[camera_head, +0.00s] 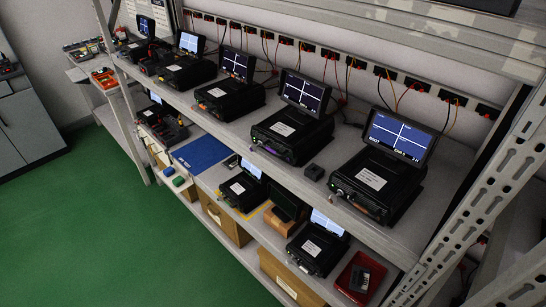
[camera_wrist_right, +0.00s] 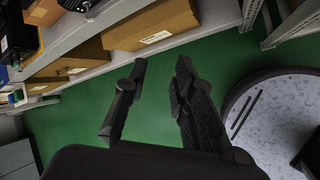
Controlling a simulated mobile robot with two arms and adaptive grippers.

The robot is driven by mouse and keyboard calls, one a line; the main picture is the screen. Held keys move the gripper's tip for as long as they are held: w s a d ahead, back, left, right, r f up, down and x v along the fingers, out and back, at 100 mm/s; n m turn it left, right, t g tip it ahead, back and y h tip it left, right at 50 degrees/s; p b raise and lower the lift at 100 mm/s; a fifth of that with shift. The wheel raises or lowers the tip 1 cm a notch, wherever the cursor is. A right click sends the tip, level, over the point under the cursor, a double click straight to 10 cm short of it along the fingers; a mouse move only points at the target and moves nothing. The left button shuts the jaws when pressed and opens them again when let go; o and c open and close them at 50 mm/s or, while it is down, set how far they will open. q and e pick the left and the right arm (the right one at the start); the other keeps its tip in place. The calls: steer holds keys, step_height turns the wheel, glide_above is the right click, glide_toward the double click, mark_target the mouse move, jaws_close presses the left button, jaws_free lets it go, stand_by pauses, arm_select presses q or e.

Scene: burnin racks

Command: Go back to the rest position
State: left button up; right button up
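My right gripper (camera_wrist_right: 160,80) shows in the right wrist view. Its two black fingers are spread apart with green floor visible between them, and it holds nothing. It is beside the lower shelf and apart from it. My left gripper is in neither view, and no gripper shows in the head view. The rack's upper shelf (camera_head: 345,217) carries a row of black test units with lit screens, the nearest one (camera_head: 375,180) at the right.
The lower shelf holds more units, a blue mat (camera_head: 201,152), a red bin (camera_head: 352,271) and cardboard boxes (camera_head: 222,216). In the wrist view a cardboard box (camera_wrist_right: 150,25) sits on the shelf. A slotted rack post (camera_head: 480,190) stands at the right. Green floor (camera_head: 110,235) is clear at left.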

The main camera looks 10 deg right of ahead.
steer(key=s+d+f+m+g+y+b, duration=0.1)
steer(key=s+d+f+m, duration=0.3)
steer(key=s+f, duration=0.4)
steer(key=s+d+f+m+g+y+b, duration=0.1)
steer(key=s+d+f+m+b, duration=0.3)
steer(key=s+f, duration=0.5)
steer(key=s+d+f+m+g+y+b, duration=0.1)
steer(key=s+d+f+m+g+b, duration=0.2)
steer(key=f, duration=0.9)
steer(key=s+d+m, duration=0.3)
steer(key=s+m, duration=0.2)
steer(key=s, duration=0.1)
steer(key=shift+s+f+g, duration=0.15)
steer(key=shift+f+g, duration=0.15)
steer(key=shift+f, duration=0.05)
